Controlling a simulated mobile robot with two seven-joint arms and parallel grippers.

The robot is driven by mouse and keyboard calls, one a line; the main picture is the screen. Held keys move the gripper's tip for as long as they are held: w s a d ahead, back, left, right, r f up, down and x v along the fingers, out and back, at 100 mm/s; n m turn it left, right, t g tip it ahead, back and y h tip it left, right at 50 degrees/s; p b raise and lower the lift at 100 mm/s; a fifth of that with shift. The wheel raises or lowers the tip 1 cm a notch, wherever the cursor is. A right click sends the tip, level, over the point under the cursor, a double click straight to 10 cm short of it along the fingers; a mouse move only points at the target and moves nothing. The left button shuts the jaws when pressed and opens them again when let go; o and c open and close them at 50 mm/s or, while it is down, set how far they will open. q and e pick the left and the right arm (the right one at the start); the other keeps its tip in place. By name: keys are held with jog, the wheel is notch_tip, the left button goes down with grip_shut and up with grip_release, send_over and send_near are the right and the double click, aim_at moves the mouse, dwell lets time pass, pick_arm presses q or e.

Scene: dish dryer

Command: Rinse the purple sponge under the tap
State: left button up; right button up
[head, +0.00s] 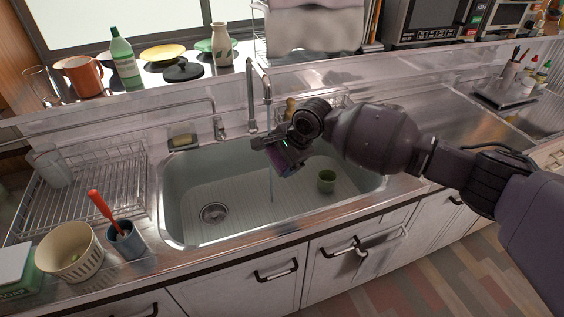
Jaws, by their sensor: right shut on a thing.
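My right gripper (278,150) is over the sink, just below and to the right of the tap's spout. It is shut on the purple sponge (289,160), which hangs above the sink floor and is partly hidden by the fingers. The tap (251,95) is a tall curved metal one at the back edge of the sink (185,195). A thin vertical streak, seemingly running water, shows below the gripper. I cannot tell whether it meets the sponge. My left gripper is out of view.
A green cup (326,181) stands in the sink, right of the drain (214,213). A wire dish rack (110,190) is on the left. A blue cup (126,241) with a red-handled utensil and a striped bowl (70,252) stand at the front left. The left sink floor is clear.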

aim_at(278, 152)
jog(key=shift+w+a+f+b, duration=0.15)
jog(key=shift+w+f+b, duration=0.35)
jog(key=shift+w+b, duration=0.3)
jog(key=shift+w+a+f+b, duration=0.15)
jog(key=shift+w+f+b, duration=0.05)
jog(key=shift+w+b, duration=0.85)
jog(key=shift+w+a+f+b, duration=0.1)
jog(key=shift+w+f+b, duration=0.05)
jog(key=shift+w+b, duration=0.5)
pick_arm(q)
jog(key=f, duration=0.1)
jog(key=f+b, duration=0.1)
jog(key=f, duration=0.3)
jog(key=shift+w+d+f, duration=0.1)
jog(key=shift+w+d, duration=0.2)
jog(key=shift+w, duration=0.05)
pick_arm(e)
jog(key=w, duration=0.3)
jog(key=shift+w+a, duration=0.35)
jog(key=shift+w, duration=0.05)
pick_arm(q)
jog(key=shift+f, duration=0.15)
pick_arm(e)
jog(key=shift+s, duration=0.1)
